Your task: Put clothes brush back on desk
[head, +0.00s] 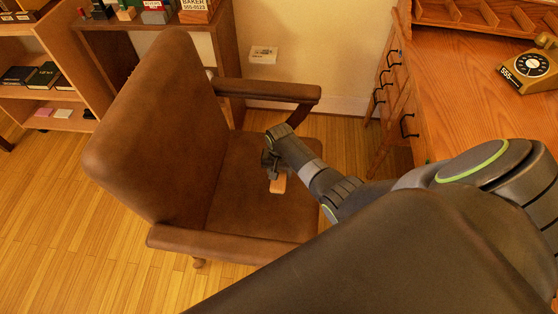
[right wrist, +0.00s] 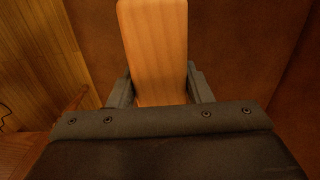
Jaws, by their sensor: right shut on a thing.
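The clothes brush (head: 278,184) shows as a small light-wood piece at my right gripper (head: 270,167), over the seat of the brown leather chair (head: 235,200). In the right wrist view its flat wooden body (right wrist: 155,50) stands between the two fingers of my right gripper (right wrist: 160,88), which is shut on it. I cannot tell whether the brush touches the seat. Its bristles are hidden. The wooden desk (head: 470,90) is at the right, partly hidden by my arm. My left gripper is not in view.
A telephone (head: 533,68) stands on the desk at the right. The desk's drawers (head: 395,90) face the chair. The chair's armrests (head: 270,90) and tall back (head: 165,130) surround the seat. Shelves (head: 50,75) with books stand at the left. The desk's middle looks bare.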

